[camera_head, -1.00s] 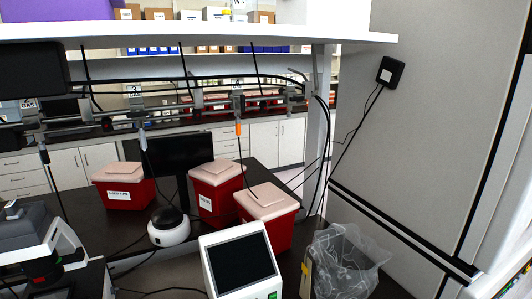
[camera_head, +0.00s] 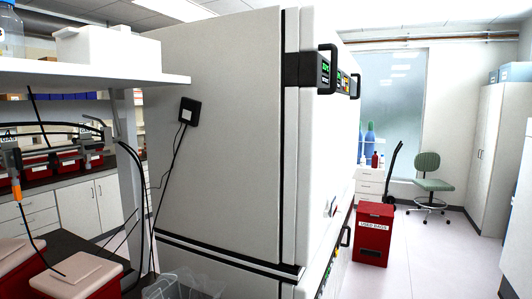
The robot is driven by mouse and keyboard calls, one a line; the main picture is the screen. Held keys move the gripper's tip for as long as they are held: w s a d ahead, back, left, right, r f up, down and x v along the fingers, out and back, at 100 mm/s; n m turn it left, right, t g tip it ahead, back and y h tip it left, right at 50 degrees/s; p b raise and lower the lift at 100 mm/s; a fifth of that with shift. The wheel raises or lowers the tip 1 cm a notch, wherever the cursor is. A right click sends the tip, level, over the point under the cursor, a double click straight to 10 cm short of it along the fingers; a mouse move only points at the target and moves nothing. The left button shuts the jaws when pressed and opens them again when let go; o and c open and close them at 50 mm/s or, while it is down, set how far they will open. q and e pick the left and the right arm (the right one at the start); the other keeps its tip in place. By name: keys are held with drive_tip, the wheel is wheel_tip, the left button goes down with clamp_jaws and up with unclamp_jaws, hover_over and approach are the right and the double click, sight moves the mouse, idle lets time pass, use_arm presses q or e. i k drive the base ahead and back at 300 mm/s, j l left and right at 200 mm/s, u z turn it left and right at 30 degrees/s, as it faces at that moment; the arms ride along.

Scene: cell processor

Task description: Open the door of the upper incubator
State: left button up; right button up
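The upper incubator (camera_head: 225,140) is a tall light-grey cabinet seen mostly from its side, in the middle of the head view. Its front, with a narrow white door edge (camera_head: 310,180), faces right and shows at a steep angle. A black handle (camera_head: 329,66) and a dark panel with a green display (camera_head: 308,70) are near its top front. The door appears shut. A black gap separates it from the lower unit (camera_head: 210,272). Neither of my grippers is in view.
A red bin (camera_head: 373,235) stands on the floor right of the incubator, with a green chair (camera_head: 428,175) and a white cabinet (camera_head: 490,145) beyond. Open floor (camera_head: 430,265) lies at right. Red containers (camera_head: 70,280) and a bagged bin (camera_head: 185,288) are at lower left.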

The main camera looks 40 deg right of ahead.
sight(314, 114)
drive_tip(key=k+l+z, duration=0.15)
drive_tip(key=k+z, duration=0.2)
drive_tip(key=k, duration=0.3)
drive_tip(key=i+l+z, duration=0.15)
drive_tip(key=z, duration=0.3)
drive_tip(key=i+z, duration=0.25)
drive_tip(key=z, duration=0.15)
drive_tip(key=i+z, duration=0.25)
drive_tip(key=z, duration=0.2)
